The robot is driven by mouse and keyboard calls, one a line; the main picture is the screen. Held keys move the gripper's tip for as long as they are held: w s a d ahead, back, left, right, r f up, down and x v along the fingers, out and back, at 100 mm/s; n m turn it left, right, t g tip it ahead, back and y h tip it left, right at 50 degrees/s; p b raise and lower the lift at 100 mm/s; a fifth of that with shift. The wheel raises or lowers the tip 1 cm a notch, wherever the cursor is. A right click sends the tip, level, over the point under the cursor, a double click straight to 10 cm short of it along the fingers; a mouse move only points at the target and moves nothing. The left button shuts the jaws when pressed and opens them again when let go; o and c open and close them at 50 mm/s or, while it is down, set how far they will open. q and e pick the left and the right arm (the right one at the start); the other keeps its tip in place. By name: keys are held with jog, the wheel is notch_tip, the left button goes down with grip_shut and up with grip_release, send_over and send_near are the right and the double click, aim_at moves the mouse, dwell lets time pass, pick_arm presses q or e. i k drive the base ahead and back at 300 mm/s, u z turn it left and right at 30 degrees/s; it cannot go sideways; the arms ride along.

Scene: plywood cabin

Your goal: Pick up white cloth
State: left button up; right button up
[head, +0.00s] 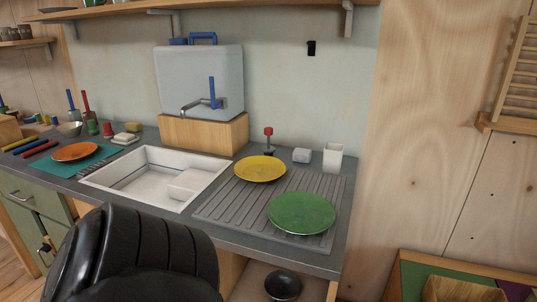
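I cannot say for certain which item is the white cloth. A white folded-looking piece (190,184) lies in the right part of the white sink (140,178), against its wall. A small pale grey-white block (302,155) sits at the back of the counter, left of a white cup (332,158). Another small white piece (125,139) lies left of the sink, near a yellow sponge (133,127). Neither of my grippers' fingers shows in the head view.
A yellow plate (259,169) and a green plate (301,213) rest on the grey ribbed drainer (225,206). An orange plate (75,152) lies on a teal mat at left. A large black shape covers the lower left. A black bowl (283,286) stands below the counter.

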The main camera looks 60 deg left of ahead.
aim_at(301, 156)
jog(key=u, duration=2.5)
